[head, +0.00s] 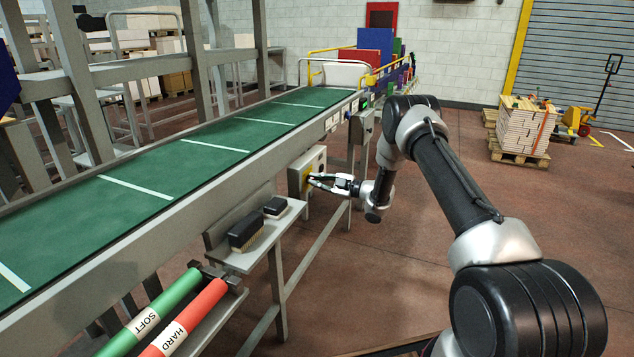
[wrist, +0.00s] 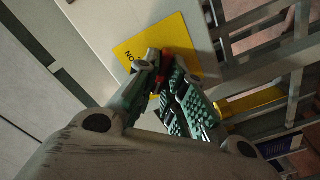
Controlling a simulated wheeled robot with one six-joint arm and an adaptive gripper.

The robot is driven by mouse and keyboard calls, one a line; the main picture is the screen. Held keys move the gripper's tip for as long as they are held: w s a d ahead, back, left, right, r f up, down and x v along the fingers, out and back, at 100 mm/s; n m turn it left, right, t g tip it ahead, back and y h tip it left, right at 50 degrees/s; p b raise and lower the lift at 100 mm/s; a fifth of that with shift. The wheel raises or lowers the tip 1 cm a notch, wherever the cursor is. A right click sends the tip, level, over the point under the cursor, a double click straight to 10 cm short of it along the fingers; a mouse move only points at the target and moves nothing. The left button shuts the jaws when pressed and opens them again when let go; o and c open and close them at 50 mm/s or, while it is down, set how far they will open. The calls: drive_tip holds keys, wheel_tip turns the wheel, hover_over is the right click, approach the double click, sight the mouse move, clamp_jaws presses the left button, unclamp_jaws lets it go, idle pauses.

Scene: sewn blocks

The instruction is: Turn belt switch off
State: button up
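The belt switch is a red knob (wrist: 165,66) on a yellow plate (wrist: 200,50) with dark lettering, partly hidden, in the wrist view. The plate is on a pale control box (head: 318,160) under the side of the conveyor belt (head: 215,142). My gripper (head: 313,181) reaches the front of this box from the right in the head view. In the wrist view the gripper's fingers (wrist: 166,78) lie on both sides of the red knob and appear closed on it. The fingers cover most of the knob, so its exact angle cannot be read.
A shelf with two dark brushes (head: 246,231) juts out left of the box, above green (head: 150,318) and red (head: 185,320) rollers marked SOFT and HARD. Open floor (head: 440,200) lies to the right.

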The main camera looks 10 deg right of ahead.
drive_tip(key=o, duration=0.4)
drive_tip(key=v, duration=1.2)
